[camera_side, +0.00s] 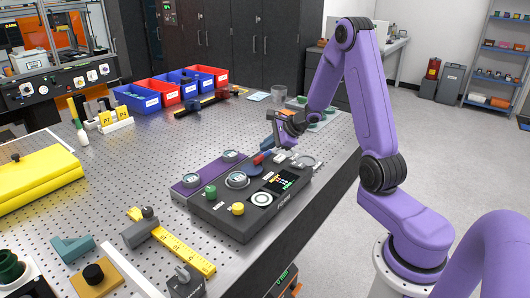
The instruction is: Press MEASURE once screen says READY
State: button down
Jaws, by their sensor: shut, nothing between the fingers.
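The flatness interferometer (224,214) is a dark box on the perforated metal table. Its small black screen (281,180) shows tiny yellow and green marks, too small to read. A green button (211,191), a yellow button (237,208) and a white-ringed round part (261,199) sit on its top face. I cannot read which control is labelled MEASURE. My gripper (279,147) is shut and empty, above the far end of the box, behind the screen. Its fingertips are small and partly lost against the parts there, so I cannot tell whether they touch anything.
A purple plate (186,187) lies along the box's left side. A yellow ruler (185,248) and a grey clamp (140,234) lie in front. Red and blue bins (137,98) stand at the back. A yellow case (40,177) is at left. Bare table lies between.

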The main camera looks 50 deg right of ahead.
aim_at(267, 153)
jog(key=shift+f, duration=0.1)
dwell(0.4)
jog(key=shift+r, duration=0.85)
jog(key=shift+r, duration=2.5)
dwell(0.5)
